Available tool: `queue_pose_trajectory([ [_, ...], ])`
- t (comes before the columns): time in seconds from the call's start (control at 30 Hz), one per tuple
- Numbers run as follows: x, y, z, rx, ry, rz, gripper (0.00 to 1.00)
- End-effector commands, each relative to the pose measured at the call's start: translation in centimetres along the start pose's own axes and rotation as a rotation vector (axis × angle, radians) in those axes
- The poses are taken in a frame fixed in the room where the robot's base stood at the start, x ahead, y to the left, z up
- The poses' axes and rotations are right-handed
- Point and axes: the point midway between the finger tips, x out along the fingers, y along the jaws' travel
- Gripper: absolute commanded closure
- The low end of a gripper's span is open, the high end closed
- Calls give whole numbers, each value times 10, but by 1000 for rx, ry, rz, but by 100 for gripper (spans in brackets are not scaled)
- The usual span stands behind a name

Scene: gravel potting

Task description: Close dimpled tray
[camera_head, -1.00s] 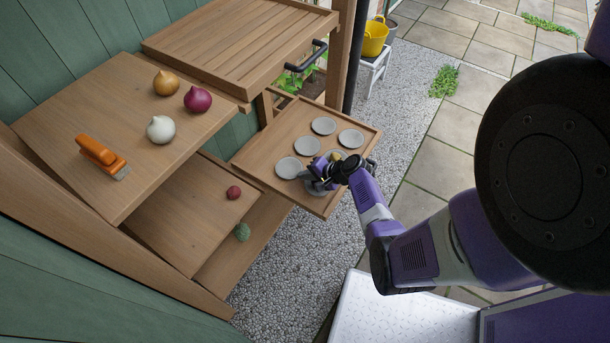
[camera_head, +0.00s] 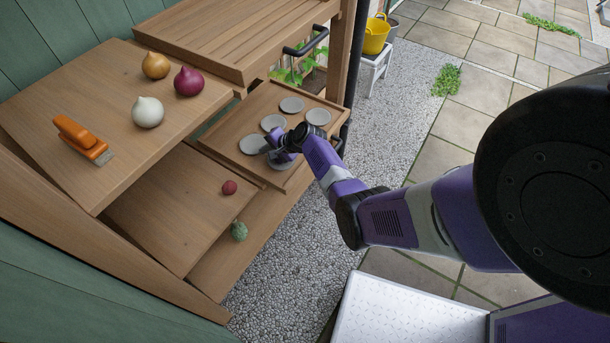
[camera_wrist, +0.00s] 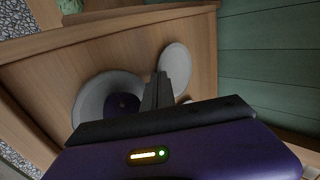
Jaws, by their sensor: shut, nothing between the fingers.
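The dimpled tray (camera_head: 245,115) is a wooden drawer-like tray with several round grey dimples, sticking out part way from under the slatted bench top. My gripper (camera_head: 281,157) is over the tray's lower front part, beside the grey dimples, and hides part of one of them. A dark handle shows at the tray's right front edge. In the wrist view, my gripper's dark fingers (camera_wrist: 156,92) are together, with nothing between them, over the wooden surface of the tray (camera_wrist: 120,55). Whether the fingers touch the tray is not clear.
A left shelf board (camera_head: 110,105) carries onions and an orange-handled tool (camera_head: 82,138). A red ball (camera_head: 229,187) and a green ball (camera_head: 239,231) lie lower. Gravel (camera_head: 290,255) is clear.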

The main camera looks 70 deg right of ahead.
Motion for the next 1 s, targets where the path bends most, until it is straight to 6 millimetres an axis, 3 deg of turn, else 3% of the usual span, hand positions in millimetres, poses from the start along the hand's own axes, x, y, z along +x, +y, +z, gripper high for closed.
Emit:
queue_pose_trajectory([
  [0.03, 15, -5, 1, -5, -2, -2, 100],
  [0.1, 26, -16, 0, -4, -1, -2, 100],
  [0.4, 59, -50, 0, 0, -1, 0, 100],
  [1.0, 67, -65, 0, -1, 1, -3, 100],
])
